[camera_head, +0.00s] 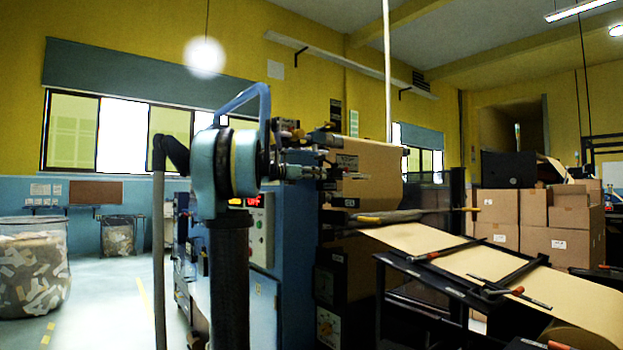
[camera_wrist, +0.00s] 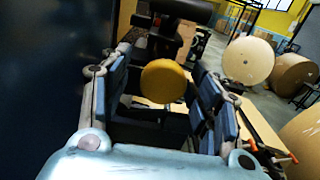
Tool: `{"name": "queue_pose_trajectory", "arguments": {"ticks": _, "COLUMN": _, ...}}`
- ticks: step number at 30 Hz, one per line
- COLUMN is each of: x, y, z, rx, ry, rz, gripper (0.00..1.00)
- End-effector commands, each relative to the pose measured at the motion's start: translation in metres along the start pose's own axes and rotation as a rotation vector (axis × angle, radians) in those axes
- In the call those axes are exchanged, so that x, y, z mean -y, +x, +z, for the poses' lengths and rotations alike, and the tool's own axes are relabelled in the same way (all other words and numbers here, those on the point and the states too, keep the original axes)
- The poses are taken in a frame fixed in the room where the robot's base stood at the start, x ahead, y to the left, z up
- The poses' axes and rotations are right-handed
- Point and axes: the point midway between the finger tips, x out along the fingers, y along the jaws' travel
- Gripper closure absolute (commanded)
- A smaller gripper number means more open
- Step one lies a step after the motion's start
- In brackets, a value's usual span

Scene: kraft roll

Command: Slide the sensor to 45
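A round yellow-orange knob (camera_wrist: 163,81) shows in the wrist view, in front of a dark block. I cannot tell for sure whether it belongs to the sensor. My gripper (camera_wrist: 162,66) is open, with one finger on each side of the knob. Narrow gaps seem to show between the finger pads and the knob, so I see no grip on it. In the head view my blue arm stands before the machine (camera_head: 345,165), and its end reaches toward the machine's upper part. The sensor and any scale with a 45 mark are not readable in either view.
A brown paper web (camera_head: 440,245) slopes down to the right over a dark frame. Cardboard boxes (camera_head: 570,210) are stacked behind it. A clear bin of scraps (camera_head: 35,265) stands at the far left. A large dark surface (camera_wrist: 40,70) fills the wrist view's left side.

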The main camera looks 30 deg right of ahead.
Motion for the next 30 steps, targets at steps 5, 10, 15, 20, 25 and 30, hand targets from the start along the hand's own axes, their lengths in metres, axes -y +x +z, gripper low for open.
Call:
{"name": "queue_pose_trajectory", "arguments": {"ticks": 5, "x": 0.001, "y": -0.001, "z": 0.0, "rx": 0.0, "ry": 0.0, "rz": -0.001, "gripper": 0.43}}
{"name": "queue_pose_trajectory", "arguments": {"ticks": 10, "x": 0.0, "y": -0.014, "z": 0.0, "rx": 0.0, "ry": 0.0, "rz": 0.002, "gripper": 0.43}}
{"name": "queue_pose_trajectory", "arguments": {"ticks": 15, "x": -0.001, "y": -0.043, "z": -0.001, "rx": 0.0, "ry": 0.0, "rz": 0.002, "gripper": 0.43}}
{"name": "queue_pose_trajectory", "arguments": {"ticks": 20, "x": -0.002, "y": -0.073, "z": -0.001, "rx": 0.0, "ry": 0.0, "rz": 0.003, "gripper": 0.43}}
{"name": "queue_pose_trajectory", "arguments": {"ticks": 25, "x": -0.002, "y": -0.099, "z": -0.001, "rx": 0.0, "ry": -0.001, "rz": 0.003, "gripper": 0.43}}
{"name": "queue_pose_trajectory", "arguments": {"ticks": 30, "x": -0.002, "y": -0.115, "z": -0.001, "rx": 0.0, "ry": -0.001, "rz": 0.002, "gripper": 0.43}}
